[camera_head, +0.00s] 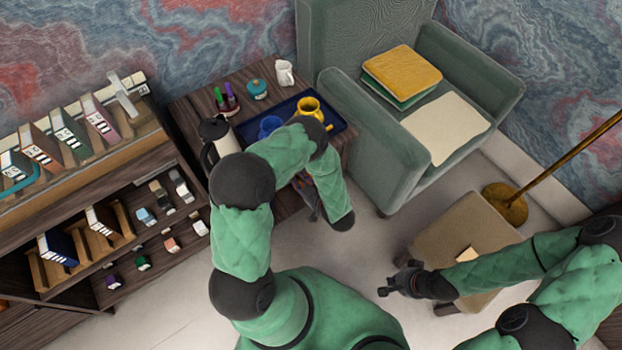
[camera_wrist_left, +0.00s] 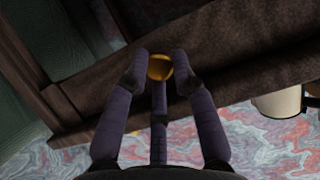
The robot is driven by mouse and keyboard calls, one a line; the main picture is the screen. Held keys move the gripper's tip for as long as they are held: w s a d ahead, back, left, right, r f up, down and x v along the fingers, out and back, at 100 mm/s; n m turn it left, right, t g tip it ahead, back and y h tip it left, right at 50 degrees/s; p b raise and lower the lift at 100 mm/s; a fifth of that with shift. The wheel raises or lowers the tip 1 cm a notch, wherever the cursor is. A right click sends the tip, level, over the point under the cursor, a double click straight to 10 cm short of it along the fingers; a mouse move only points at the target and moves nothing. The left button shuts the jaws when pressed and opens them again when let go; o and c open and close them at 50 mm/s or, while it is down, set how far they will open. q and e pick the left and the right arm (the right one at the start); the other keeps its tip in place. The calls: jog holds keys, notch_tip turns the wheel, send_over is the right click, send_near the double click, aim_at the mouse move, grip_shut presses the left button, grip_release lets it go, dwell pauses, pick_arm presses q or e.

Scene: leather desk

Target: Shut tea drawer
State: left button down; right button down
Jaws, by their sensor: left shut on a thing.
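The dark wood side table (camera_head: 186,108) stands at the upper middle of the head view, and its tea drawer front is mostly hidden behind my left arm. In the left wrist view a round brass knob (camera_wrist_left: 159,66) sits on a dark wood front (camera_wrist_left: 235,78), which I take as the drawer's. My left gripper (camera_wrist_left: 160,75) has its fingers shut around this knob. In the head view this gripper (camera_head: 314,212) is partly covered by my arm at the table's front. My right gripper (camera_head: 388,287) hangs empty by the stool; its finger gap is unclear.
On the table are a blue tray (camera_head: 338,124) with a yellow mug (camera_head: 309,107) and blue mug (camera_head: 269,126), a kettle (camera_head: 222,142) and a white mug (camera_head: 285,73). A green armchair (camera_head: 390,150) stands right, a stool (camera_head: 470,235) below, a bookshelf (camera_head: 75,205) left.

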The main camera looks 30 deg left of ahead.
pick_arm(q)
jog(key=shift+w+a, duration=0.1)
jog(key=c, duration=1.4)
grip_release()
jog(key=shift+c, duration=0.2)
jog(key=shift+o, duration=0.7)
jog(key=shift+a, duration=0.1)
jog(key=v, duration=1.2)
